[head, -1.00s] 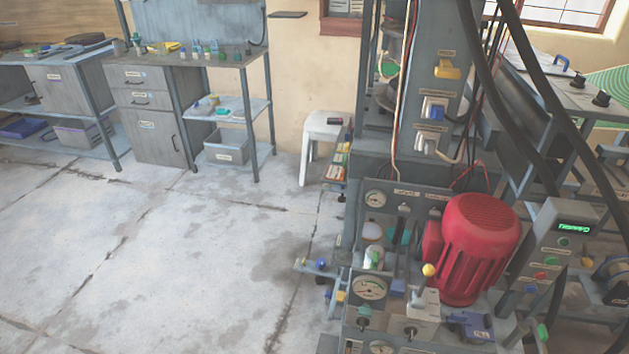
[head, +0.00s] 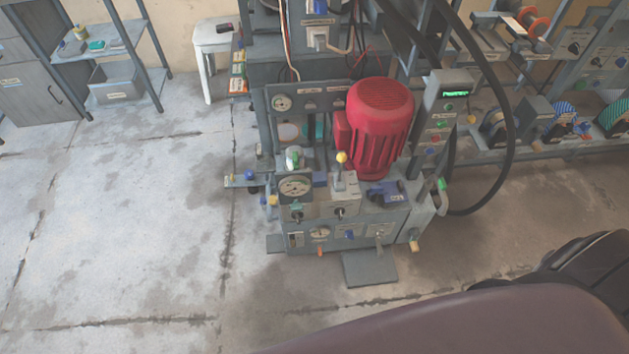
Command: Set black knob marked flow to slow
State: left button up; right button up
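The plate press's hydraulic unit (head: 350,232) stands ahead in the head view, with a red motor (head: 380,125) on top. On its front are small dark knobs, one below the large gauge (head: 297,216) and one below the yellow-tipped lever (head: 340,211). Their labels are too small to read, so I cannot tell which is marked flow or how it is set. A large round gauge (head: 295,187) sits above the left knob. Neither of my grippers is in view.
A control post (head: 442,115) with a green display and coloured buttons stands right of the motor. A thick black hose (head: 508,120) loops down beside it. A white stool (head: 214,50) is at the back. The floor (head: 130,220) left of the press is clear.

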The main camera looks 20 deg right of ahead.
aim_at(339, 211)
jog(key=z, duration=0.9)
